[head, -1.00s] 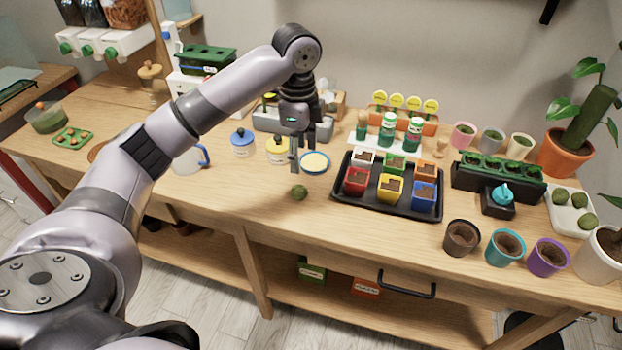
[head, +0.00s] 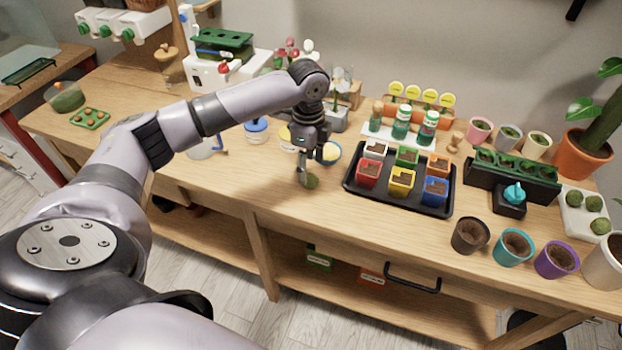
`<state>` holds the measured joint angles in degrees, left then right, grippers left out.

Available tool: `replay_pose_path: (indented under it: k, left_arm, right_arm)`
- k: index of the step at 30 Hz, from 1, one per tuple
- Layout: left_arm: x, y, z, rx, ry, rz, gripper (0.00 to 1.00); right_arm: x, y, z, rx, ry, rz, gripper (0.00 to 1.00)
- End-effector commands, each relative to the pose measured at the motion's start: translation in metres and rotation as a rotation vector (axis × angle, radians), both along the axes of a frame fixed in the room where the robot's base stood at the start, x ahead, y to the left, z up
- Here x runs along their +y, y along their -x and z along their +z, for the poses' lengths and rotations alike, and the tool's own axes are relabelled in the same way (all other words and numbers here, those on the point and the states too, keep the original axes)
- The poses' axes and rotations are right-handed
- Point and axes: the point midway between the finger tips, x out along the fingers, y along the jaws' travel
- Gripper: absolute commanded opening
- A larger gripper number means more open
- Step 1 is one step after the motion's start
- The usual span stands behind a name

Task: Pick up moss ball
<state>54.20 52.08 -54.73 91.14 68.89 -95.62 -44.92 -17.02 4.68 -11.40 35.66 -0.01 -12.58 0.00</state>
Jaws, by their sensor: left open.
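A small dark green moss ball (head: 312,181) sits on the wooden bench, in front of the shallow blue-rimmed dish and left of the black tray. My left gripper (head: 306,178) points down at the moss ball, its fingers right beside it and partly in front of it. The gripper is open. I cannot tell whether a finger touches the ball. My right gripper is not in view.
A black tray (head: 400,205) with colored pots stands just right of the moss ball. The blue-rimmed dish (head: 329,152) and lidded jars are close behind the gripper. The bench front near the ball is clear.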

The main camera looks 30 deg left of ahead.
Motion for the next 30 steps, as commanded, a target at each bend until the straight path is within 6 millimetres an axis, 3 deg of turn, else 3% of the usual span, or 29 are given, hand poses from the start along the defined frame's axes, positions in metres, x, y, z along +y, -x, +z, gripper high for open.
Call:
replay_pose_path:
  k: [9,19,30]
  left_arm:
    - [-0.005,-0.002,-0.043,0.003,0.0,0.0,0.57]
    - [-0.005,-0.002,-0.05,0.0,0.0,-0.001,0.56]
    - [-0.005,-0.002,-0.049,0.001,-0.001,0.0,0.32]
  right_arm:
    - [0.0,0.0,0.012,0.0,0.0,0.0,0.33]
    - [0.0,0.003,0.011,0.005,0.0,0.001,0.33]
    - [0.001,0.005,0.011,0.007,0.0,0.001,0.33]
